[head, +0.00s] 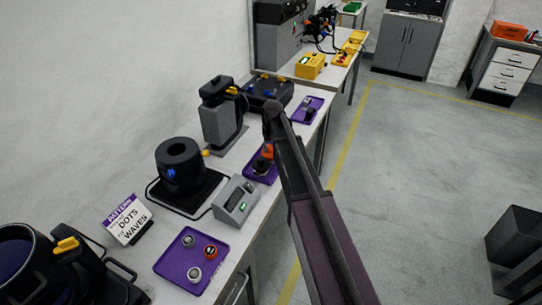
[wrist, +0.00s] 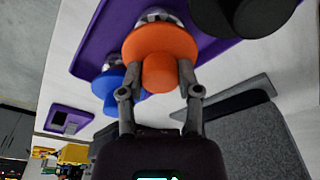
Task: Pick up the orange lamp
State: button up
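The orange lamp (wrist: 160,45) has a wide round cap and a narrower knob facing my wrist camera. It sits on a purple tray (wrist: 92,38); in the head view the lamp (head: 267,151) is partly hidden beside my arm. My gripper (wrist: 159,72) is open, with one finger on each side of the orange knob. The fingertips overlap the cap's edge in the wrist view, and I cannot tell whether they touch it. A blue lamp (wrist: 108,85) stands just left of the orange one, partly behind my left finger.
A dark round object (wrist: 255,14) is close at the upper right of the wrist view. In the head view, a grey box (head: 237,201) and a black ring-shaped device (head: 180,160) stand near the tray. Another purple tray (head: 175,262) holds several small parts. Open floor lies right.

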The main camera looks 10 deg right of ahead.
grip_shut()
jog(key=shift+r, duration=0.2)
notch_tip(320, 180, up, 10)
jog(key=p, duration=1)
jog(key=shift+f, duration=0.2)
